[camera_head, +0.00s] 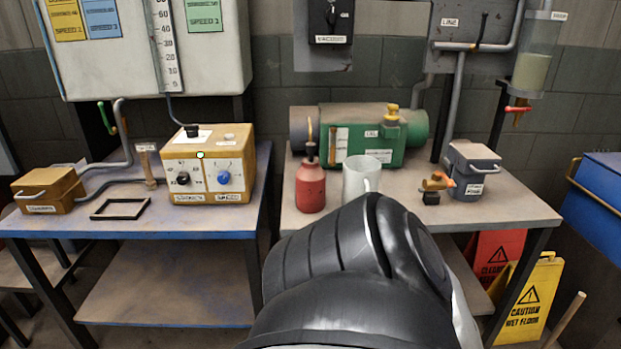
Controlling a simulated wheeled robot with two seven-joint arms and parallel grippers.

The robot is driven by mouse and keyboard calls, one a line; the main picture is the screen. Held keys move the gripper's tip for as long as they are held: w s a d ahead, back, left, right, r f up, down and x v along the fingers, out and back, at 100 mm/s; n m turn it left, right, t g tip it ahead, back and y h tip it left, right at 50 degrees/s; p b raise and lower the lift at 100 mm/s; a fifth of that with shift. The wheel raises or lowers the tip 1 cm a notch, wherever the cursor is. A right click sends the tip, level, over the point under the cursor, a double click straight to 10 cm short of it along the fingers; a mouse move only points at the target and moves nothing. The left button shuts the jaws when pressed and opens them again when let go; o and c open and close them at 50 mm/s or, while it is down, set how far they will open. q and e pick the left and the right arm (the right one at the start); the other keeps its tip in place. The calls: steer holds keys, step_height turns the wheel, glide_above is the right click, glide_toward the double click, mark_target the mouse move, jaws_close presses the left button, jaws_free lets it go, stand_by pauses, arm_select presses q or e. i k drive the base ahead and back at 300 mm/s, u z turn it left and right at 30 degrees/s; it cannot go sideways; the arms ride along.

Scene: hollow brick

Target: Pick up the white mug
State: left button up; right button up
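The white mug (361,176) stands upright on the right table. My arm hides part of the table's front edge as well. Neither gripper's fingers can be seen, so I cannot tell where they are relative to the mug.
A red oil can (311,186) stands just left of the mug. A green pump (345,137) lies behind it. An orange valve piece (437,183) and a grey box (473,168) sit to the right. The left table (130,226) holds a yellow control box (212,165).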

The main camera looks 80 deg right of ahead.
mark_target(362, 188)
steer(key=z, duration=2)
